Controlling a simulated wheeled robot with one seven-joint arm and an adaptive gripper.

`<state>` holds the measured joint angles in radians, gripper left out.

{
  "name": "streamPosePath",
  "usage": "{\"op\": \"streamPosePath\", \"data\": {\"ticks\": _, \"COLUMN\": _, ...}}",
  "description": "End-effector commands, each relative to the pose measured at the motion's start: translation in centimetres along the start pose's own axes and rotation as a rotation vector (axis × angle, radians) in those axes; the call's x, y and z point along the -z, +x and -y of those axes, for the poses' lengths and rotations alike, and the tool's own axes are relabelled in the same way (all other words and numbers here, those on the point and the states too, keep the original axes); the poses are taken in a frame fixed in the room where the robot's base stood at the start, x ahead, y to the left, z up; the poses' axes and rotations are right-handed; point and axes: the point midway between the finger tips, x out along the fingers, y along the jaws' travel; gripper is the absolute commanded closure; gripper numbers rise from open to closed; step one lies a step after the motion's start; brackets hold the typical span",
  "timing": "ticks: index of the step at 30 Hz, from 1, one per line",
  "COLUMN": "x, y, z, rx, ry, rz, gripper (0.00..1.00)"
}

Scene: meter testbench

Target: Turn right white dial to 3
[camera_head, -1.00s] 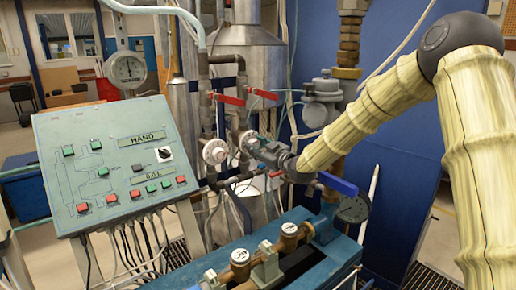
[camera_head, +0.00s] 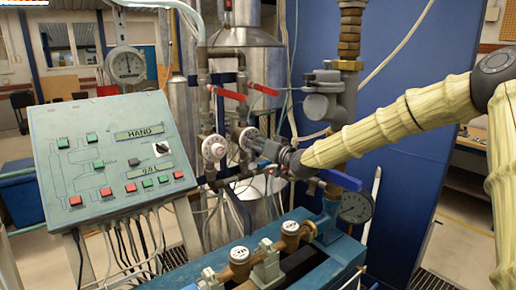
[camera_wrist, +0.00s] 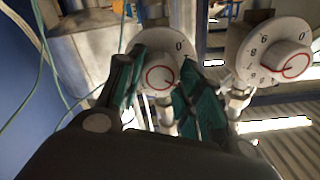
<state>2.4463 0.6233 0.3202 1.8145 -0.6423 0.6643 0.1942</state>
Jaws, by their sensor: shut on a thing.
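Two white dials stand side by side on the pipework. The right white dial (camera_head: 247,137) is partly hidden behind my gripper (camera_head: 265,148) in the head view. In the wrist view this dial (camera_wrist: 159,45) lies between the two dark green fingers of my gripper (camera_wrist: 166,92). The fingers are shut on its round white knob with a red ring. A 0 shows near the dial's upper edge; its other numbers are hidden or too small to read. The left white dial (camera_head: 214,147) is free; in the wrist view it shows on the right side (camera_wrist: 268,50).
Red-handled valves (camera_head: 232,94) sit above the dials. A blue lever (camera_head: 340,180) lies just below my wrist. A control panel (camera_head: 100,150) stands at the left. A teal bench with brass meters (camera_head: 238,255) is in front, below the dials.

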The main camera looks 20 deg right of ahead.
Motion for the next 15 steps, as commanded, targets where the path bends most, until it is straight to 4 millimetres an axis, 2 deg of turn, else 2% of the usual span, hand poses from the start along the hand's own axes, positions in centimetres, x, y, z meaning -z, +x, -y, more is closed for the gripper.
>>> {"op": "streamPosePath", "data": {"ticks": 6, "x": 0.13, "y": -0.01, "z": -0.23, "rx": -0.001, "ry": 0.115, "rz": -0.005, "gripper": 0.87}}
{"op": "streamPosePath", "data": {"ticks": 15, "x": 0.26, "y": 0.02, "z": -0.17, "rx": -0.001, "ry": 0.181, "rz": -0.005, "gripper": 0.88}}
